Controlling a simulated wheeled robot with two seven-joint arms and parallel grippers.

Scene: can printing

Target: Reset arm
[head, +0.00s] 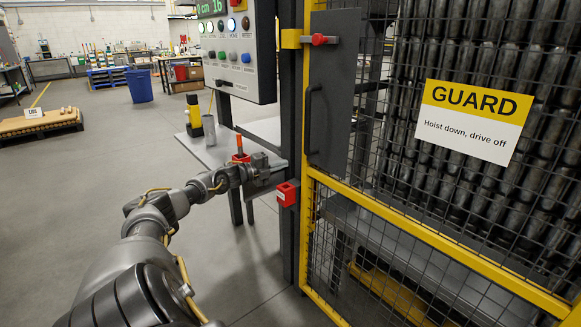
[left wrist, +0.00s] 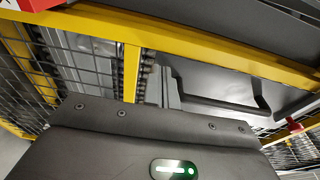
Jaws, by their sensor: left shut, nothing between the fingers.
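My left arm reaches in from the left in the head view. Its gripper (head: 268,178) is shut and empty, in front of the grey post beside the guard door, near a red block (head: 287,194) on that post. The left wrist view shows a dark housing (left wrist: 150,140) with a green light; no fingertips can be made out there. My right gripper is not in view.
A yellow-framed mesh guard (head: 435,237) with a dark door panel (head: 333,92) and handle stands close on the right. A control panel (head: 237,50) hangs above the arm. A grey table (head: 212,147) stands behind. Open floor lies left, with a blue bin (head: 139,86) farther off.

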